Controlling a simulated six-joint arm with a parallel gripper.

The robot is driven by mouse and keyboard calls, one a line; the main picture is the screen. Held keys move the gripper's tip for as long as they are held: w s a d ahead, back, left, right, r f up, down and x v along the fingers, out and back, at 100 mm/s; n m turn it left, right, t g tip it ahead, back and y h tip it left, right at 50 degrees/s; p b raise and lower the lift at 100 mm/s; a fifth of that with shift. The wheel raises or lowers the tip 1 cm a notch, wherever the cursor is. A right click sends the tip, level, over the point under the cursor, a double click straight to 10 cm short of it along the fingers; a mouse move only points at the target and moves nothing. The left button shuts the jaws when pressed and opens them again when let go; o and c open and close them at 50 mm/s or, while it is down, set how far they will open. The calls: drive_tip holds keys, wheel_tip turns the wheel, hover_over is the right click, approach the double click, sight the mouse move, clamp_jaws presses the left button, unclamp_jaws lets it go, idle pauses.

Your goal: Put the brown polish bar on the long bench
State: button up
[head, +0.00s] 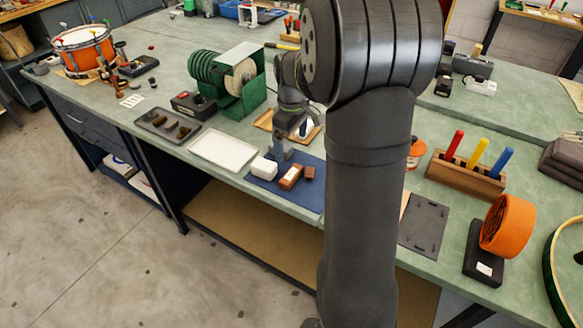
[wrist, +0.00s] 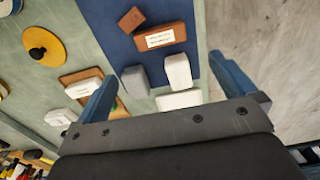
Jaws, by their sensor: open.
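The brown polish bar (head: 290,178), with a white label on its side, lies on a blue mat (head: 258,187) at the bench's front edge. In the wrist view the bar (wrist: 160,37) is near the top, beyond the fingertips. My gripper (head: 284,152) is open and empty above the mat. In the wrist view its blue fingers (wrist: 168,75) stand wide apart, with a grey bar (wrist: 135,80) and a white bar (wrist: 178,70) in view between them. The long bench (head: 165,75) has a pale green top. My arm hides part of it.
A smaller reddish-brown block (head: 309,173) lies beside the bar. A white tray (head: 224,150) and a dark tray with dark pieces (head: 168,125) are left of the mat. A green grinder (head: 238,85) stands behind.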

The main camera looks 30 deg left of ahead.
wheel_tip(320, 180, up, 5)
hover_over(291, 174)
wheel_tip(291, 174, down, 17)
drive_tip(key=shift+w+f, duration=0.1)
drive_tip(key=shift+f, duration=0.1)
idle(0.6)
drive_tip(key=shift+c, duration=0.2)
drive_tip(key=c, duration=0.9)
drive_tip(key=shift+r, duration=0.15)
